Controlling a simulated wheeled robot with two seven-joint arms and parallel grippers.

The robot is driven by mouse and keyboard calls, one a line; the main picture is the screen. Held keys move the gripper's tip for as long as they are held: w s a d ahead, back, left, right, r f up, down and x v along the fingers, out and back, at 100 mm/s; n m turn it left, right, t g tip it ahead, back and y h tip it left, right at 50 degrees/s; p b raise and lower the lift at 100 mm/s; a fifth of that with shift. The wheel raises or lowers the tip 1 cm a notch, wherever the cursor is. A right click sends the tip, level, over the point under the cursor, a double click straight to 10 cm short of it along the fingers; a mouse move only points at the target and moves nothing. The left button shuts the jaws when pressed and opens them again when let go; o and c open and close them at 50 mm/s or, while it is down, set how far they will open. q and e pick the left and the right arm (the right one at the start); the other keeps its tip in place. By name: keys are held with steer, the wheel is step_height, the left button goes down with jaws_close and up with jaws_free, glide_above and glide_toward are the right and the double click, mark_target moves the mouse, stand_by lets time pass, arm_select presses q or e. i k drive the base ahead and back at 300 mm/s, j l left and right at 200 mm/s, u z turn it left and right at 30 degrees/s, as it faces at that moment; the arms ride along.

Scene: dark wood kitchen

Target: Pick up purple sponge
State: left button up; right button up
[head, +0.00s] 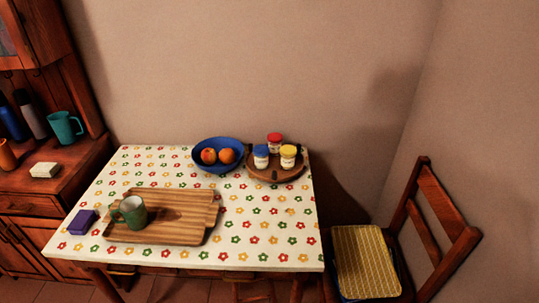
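The purple sponge (83,222) is a small block lying on the flowered tablecloth near the left front edge of the table (265,235). It is just left of the wooden tray, with a small gap between them. Neither of my grippers shows in the head view, so I cannot see whether they are open or shut.
A green mug (133,213) stands on the wooden tray (180,228). Behind are a blue bowl (219,142) with fruit and a round board (262,174) with three jars. A chair (365,262) is at right, a wooden cabinet (75,170) at left.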

mark_target(82, 223)
steer(key=k+j, duration=0.15)
steer(key=j+u, duration=0.1)
steer(key=u, duration=0.2)
steer(key=j+u, duration=0.1)
steer(key=u, duration=0.2)
steer(key=i+u, duration=0.25)
steer(key=u, duration=0.2)
steer(key=i+l+u, duration=0.25)
steer(key=u, duration=0.2)
